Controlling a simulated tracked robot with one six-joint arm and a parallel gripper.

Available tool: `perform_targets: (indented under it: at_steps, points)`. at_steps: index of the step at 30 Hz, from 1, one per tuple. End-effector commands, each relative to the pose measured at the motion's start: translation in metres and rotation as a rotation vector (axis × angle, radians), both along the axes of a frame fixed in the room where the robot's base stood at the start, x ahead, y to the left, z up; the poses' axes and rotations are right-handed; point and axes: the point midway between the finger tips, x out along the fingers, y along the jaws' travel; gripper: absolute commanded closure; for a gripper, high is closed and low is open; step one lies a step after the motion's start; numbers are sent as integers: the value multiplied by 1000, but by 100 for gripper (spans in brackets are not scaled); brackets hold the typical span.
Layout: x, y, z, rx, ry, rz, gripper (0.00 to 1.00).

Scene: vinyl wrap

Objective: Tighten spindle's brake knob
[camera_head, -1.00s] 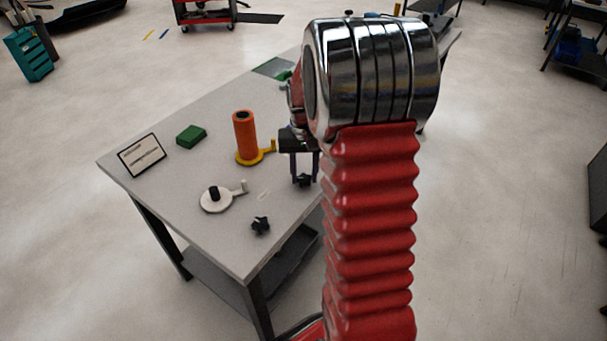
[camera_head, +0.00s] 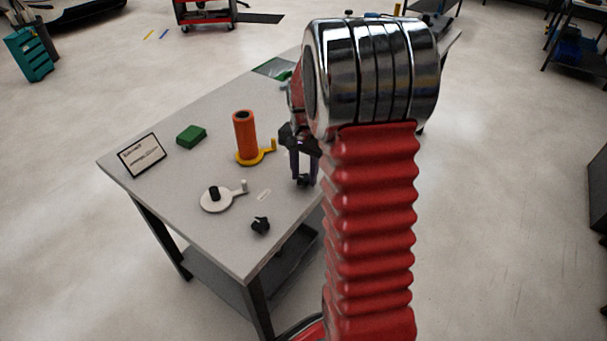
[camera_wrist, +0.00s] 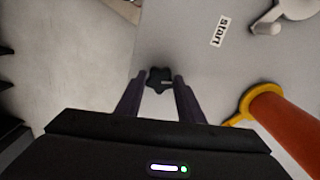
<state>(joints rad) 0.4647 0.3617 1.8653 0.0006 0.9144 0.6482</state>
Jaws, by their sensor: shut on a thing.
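My gripper (camera_head: 303,180) is pointed down at the table's right edge, with its two dark fingers closed on a black star-shaped knob (camera_wrist: 158,78), which shows between the fingertips in the wrist view (camera_wrist: 159,79). A light mark shows on the knob. In the head view the knob is a small dark shape (camera_head: 303,180) between the fingertips. An orange roll (camera_head: 244,136) stands upright on a yellow base with an arm (camera_head: 268,150), just left of my gripper. A second black knob (camera_head: 260,226) sits near the table's front corner.
A white disc with a dark post (camera_head: 214,199) and side arm lies left of the gripper. A green block (camera_head: 191,134) and a framed sign (camera_head: 142,155) are on the table's left part. My red arm covers its right side.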

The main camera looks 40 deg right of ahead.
Motion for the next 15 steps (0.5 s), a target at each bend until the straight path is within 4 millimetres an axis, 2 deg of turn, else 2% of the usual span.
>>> perform_targets:
  at_steps: [15]
  points:
    - [-3,-2,-3,0,8,-110,88]
